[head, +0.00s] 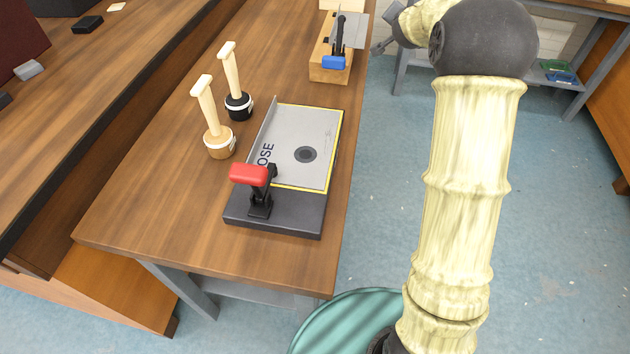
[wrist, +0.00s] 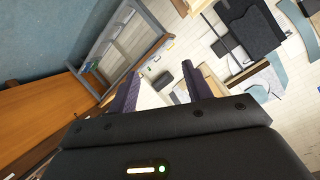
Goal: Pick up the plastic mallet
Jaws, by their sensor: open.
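Two mallet-like tools stand heads down, handles up, on the wooden workbench (head: 160,190) in the head view. One has a black head (head: 238,107) with a pale band and a light handle. The other has a tan head (head: 219,146) with a pale band and a light handle. I cannot tell for sure which is the plastic mallet; the black-headed one looks more like plastic. My gripper (head: 384,44) is at the upper right, beyond the bench's right edge and apart from both. In the wrist view my gripper (wrist: 163,88) is open and empty, and neither tool shows.
A grey plate fixture (head: 305,135) with a red-handled clamp (head: 250,174) lies right of the tools. A wooden block with a blue-handled clamp (head: 334,62) stands at the far end. Bare bench lies left of the tools. Blue floor (head: 385,220) is open at right.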

